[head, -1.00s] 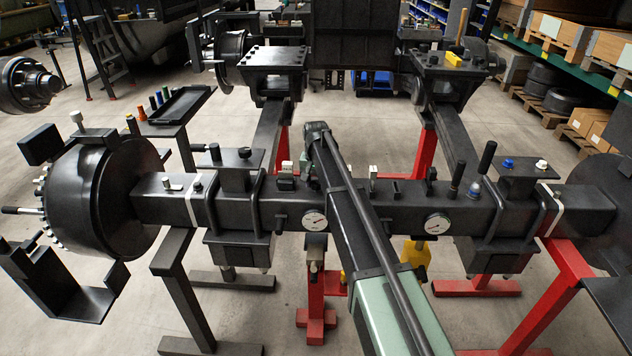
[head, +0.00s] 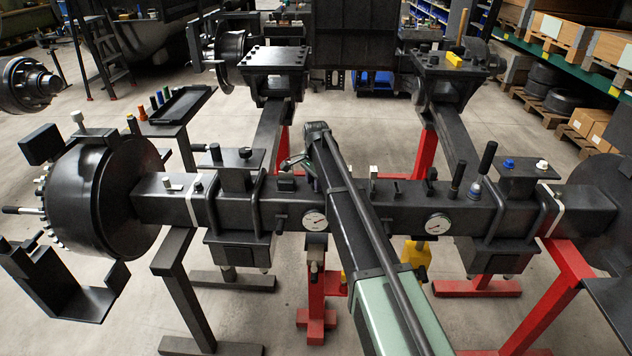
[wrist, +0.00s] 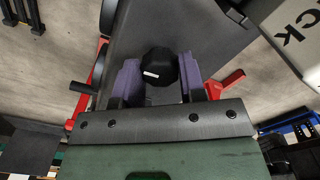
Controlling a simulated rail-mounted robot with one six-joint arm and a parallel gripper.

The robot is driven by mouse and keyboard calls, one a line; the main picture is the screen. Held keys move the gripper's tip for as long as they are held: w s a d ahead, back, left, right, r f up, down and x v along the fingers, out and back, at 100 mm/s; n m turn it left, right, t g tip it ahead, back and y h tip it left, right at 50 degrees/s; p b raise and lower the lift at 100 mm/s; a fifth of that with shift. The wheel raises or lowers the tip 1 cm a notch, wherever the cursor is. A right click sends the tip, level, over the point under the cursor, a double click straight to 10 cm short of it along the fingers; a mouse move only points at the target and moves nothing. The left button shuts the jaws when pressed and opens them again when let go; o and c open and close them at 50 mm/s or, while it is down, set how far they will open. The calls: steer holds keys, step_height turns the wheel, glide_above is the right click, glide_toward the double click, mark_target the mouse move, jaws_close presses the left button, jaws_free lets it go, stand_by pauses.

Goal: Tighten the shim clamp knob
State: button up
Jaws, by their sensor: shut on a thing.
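The knob (wrist: 160,66) is black and faceted, with a short white mark on its face, and shows in the wrist view. My gripper (wrist: 160,80) has purple fingers on the left and right of the knob and is shut on it. In the head view my arm covers the middle of the dark axle beam (head: 385,215), and the fingers and the held knob cannot be made out there. The clamp body under the knob is mostly hidden.
Two round gauges sit on the beam's front, left (head: 315,220) and right (head: 437,224). A black-handled lever (head: 487,160) rises at the right. Red stands (head: 316,300) hold the beam. A dark tray (head: 182,104) is at the back left.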

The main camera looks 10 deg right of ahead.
steer(key=shift+m, duration=0.5)
steer(key=o, duration=0.9)
step_height(320, 180, up, 11)
steer(key=p, duration=1.1)
steer(key=shift+f, duration=0.1)
